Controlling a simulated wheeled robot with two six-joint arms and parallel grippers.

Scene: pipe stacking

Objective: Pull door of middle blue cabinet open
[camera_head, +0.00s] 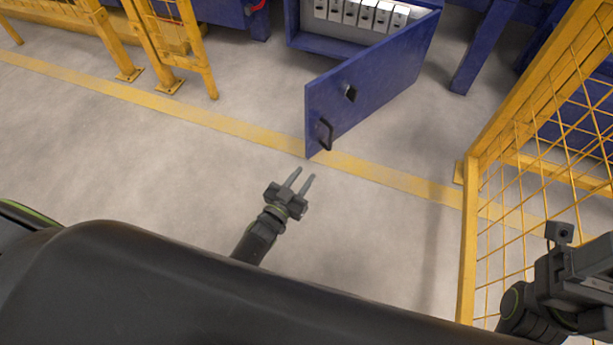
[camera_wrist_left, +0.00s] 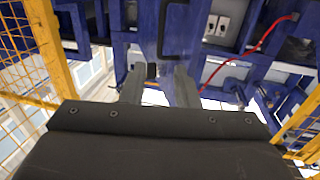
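The blue cabinet (camera_head: 325,46) at the top of the head view has its door (camera_head: 375,85) swung wide out over the floor, and part of its inside shows. A black handle (camera_head: 326,134) sits near the door's free edge, with a small dark latch (camera_head: 350,93) above it. My left gripper (camera_head: 304,174) is open and empty, just below and left of the handle and apart from it. The left wrist view shows its two spread fingers (camera_wrist_left: 159,88), with the black handle (camera_wrist_left: 180,50) beyond them. My right arm (camera_head: 575,285) is at the lower right; its fingertips are not visible.
A row of white units (camera_head: 360,14) stands inside the cabinet. A yellow mesh fence (camera_head: 520,150) stands at the right, and yellow barriers (camera_head: 165,40) at the upper left. Open grey floor (camera_head: 150,160) with a yellow line lies left of the door. A red cable (camera_wrist_left: 250,48) shows in the wrist view.

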